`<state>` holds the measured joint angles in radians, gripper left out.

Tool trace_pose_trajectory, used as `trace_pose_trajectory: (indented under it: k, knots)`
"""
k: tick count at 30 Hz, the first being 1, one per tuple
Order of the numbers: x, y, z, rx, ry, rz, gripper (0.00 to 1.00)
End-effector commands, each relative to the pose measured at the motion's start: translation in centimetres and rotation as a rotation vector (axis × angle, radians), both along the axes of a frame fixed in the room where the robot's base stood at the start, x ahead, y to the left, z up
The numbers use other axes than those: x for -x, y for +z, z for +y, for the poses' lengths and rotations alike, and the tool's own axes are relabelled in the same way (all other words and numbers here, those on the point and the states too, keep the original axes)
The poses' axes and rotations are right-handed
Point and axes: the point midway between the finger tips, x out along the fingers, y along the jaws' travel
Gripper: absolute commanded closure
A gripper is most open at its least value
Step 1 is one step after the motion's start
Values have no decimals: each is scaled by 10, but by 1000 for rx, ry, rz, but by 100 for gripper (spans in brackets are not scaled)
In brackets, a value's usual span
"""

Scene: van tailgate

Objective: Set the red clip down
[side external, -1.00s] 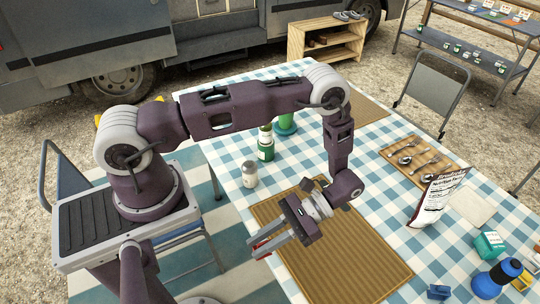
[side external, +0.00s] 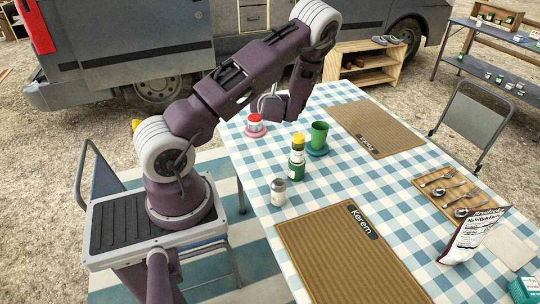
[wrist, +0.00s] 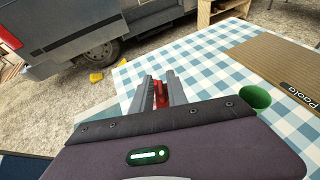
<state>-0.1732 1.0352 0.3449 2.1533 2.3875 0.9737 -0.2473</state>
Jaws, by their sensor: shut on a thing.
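The red clip (wrist: 160,95) shows in the wrist view between the two grey fingers of my gripper (wrist: 158,84), which is shut on it. The fingers point away over the far left edge of the checked tablecloth. In the side view my wrist (side external: 290,103) is raised above the table's back left part. The fingers and the clip are hard to make out there, hidden by my arm.
A red-topped jar (side external: 254,123) stands on a pink coaster near my wrist. A green cup (side external: 319,134), a yellow-capped bottle (side external: 297,157) and a shaker (side external: 278,191) stand nearby. Mats labelled Kerem (side external: 345,260) and Paola (side external: 376,128) lie flat. Spoons (side external: 462,195) lie at right.

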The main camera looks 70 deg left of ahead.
Motion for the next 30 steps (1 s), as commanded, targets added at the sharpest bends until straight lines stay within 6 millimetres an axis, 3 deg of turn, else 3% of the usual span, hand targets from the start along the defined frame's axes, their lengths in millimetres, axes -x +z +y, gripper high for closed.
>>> trace_pose_trajectory:
  k: [4, 9, 15, 20, 25, 30]
  knots:
    - [-6, -14, 3, 0, -48, 4, 100]
    - [-6, -70, 3, 0, -51, 4, 100]
    - [-6, -122, 2, 0, -51, 0, 100]
    - [-7, -140, 2, -2, -51, -1, 100]
    - [-7, -172, 2, -1, -50, 0, 100]
    - [-7, -180, 2, -2, -50, -1, 100]
